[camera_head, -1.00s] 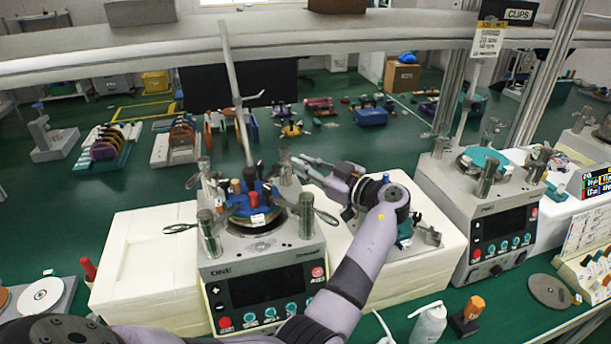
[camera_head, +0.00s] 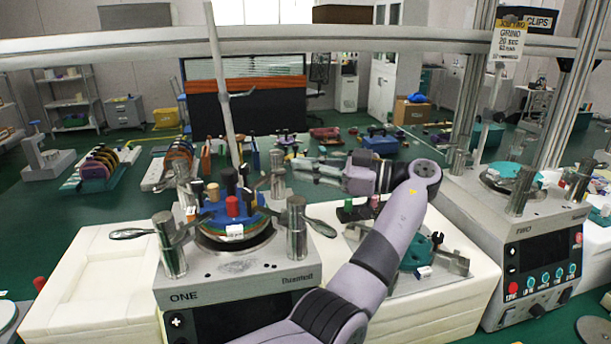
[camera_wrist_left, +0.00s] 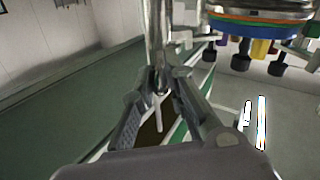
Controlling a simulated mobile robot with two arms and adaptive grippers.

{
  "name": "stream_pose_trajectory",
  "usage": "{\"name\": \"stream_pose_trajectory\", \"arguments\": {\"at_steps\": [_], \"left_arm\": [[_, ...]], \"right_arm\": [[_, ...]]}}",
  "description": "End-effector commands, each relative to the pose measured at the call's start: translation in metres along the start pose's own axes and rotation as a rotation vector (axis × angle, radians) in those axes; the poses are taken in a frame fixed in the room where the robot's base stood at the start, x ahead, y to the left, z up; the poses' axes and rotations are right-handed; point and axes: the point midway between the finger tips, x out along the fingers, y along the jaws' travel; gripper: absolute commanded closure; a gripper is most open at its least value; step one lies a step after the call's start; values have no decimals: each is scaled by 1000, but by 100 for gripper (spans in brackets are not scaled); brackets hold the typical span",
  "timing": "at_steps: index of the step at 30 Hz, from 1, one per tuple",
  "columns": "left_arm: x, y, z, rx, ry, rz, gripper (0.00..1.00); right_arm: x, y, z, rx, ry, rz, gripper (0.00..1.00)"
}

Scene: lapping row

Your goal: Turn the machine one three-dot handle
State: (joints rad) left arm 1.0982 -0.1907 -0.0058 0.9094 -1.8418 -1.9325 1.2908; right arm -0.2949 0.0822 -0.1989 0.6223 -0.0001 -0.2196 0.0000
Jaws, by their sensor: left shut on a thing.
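Machine one (camera_head: 240,265) is a grey lapping machine labelled ONE, with a blue-topped round fixture (camera_head: 232,215) between metal posts. My left gripper (camera_head: 300,167) reaches in from the right, at the machine's rear right post (camera_head: 277,178). In the left wrist view, my left gripper (camera_wrist_left: 160,92) is shut on a slim metal handle (camera_wrist_left: 158,115) beneath a post (camera_wrist_left: 157,40). The fingers hide part of this handle, and I cannot make out dots on it. My right gripper is not in view.
Machine two (camera_head: 530,240) stands to the right. A white block (camera_head: 460,305) bearing a teal fixture (camera_head: 418,254) lies under my left arm. A rail (camera_head: 400,40) crosses above, and a thin upright rod (camera_head: 222,90) rises behind machine one.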

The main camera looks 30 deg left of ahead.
Motion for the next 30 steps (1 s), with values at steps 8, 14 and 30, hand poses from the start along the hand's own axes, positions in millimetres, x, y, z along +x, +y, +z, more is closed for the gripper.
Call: {"name": "stream_pose_trajectory", "arguments": {"at_steps": [8,14,30], "left_arm": [[0,0,0,0,3,-14,100],[0,0,0,0,3,-13,100],[0,0,0,0,2,-13,66]], "right_arm": [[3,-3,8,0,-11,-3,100],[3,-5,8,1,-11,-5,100],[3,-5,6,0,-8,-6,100]]}}
